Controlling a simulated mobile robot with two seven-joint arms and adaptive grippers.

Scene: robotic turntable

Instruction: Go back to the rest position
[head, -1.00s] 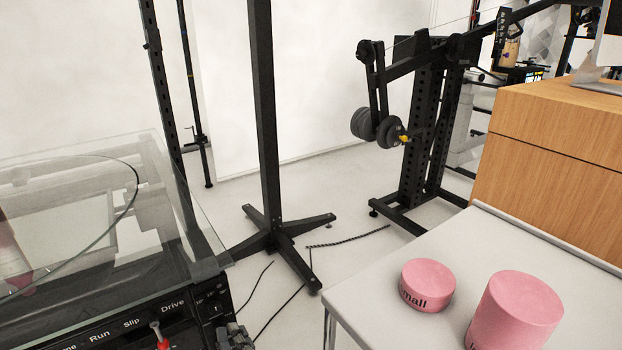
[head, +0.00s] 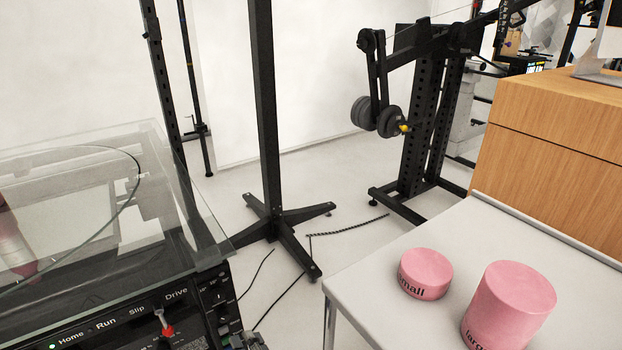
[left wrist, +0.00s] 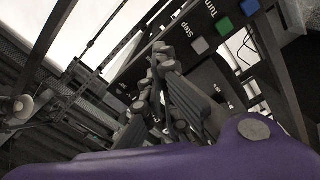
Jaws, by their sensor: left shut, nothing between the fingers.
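My left gripper (head: 246,341) shows only as a small dark part at the bottom edge of the head view, beside the right end of the machine's black control panel (head: 120,318). In the left wrist view its dark fingers (left wrist: 160,75) are together with nothing held, in front of a panel with lettering and coloured buttons. I cannot tell whether they touch the panel. The panel carries the words Home, Run, Slip and Drive and a red-tipped lever (head: 164,324). My right gripper is not in view.
A glass cover (head: 75,165) tops the machine. A white table (head: 375,285) at right holds a small pink cylinder (head: 426,273) and a large one (head: 511,306). A wooden box (head: 545,150) stands behind them. A black post (head: 262,120) and weight rack (head: 418,130) stand on the floor.

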